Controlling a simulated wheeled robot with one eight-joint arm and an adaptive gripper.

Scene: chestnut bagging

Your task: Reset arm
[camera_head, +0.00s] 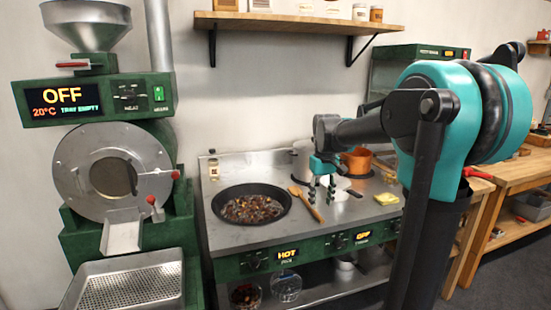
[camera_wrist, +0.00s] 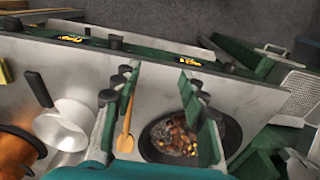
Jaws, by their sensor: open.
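My gripper (camera_head: 322,187) hangs open and empty above the stove top in the head view, right of the black pan (camera_head: 251,205). In the wrist view its fingers (camera_wrist: 155,110) are spread apart, with the wooden spoon (camera_wrist: 126,125) and the pan (camera_wrist: 160,147) visible below. The pan holds chestnuts (camera_head: 252,208) and sits on the left burner, whose display reads HOT. My arm reaches in from the right, bent at the teal joint. The wooden spoon (camera_head: 308,205) lies on the counter right of the pan.
A green roaster (camera_head: 110,175) with an OFF display stands at left, a perforated tray (camera_head: 130,288) below it. An orange pot (camera_head: 357,160), a steel pot (camera_head: 303,158) and a yellow sponge (camera_head: 386,199) are on the stove top. A wall shelf (camera_head: 290,20) hangs above.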

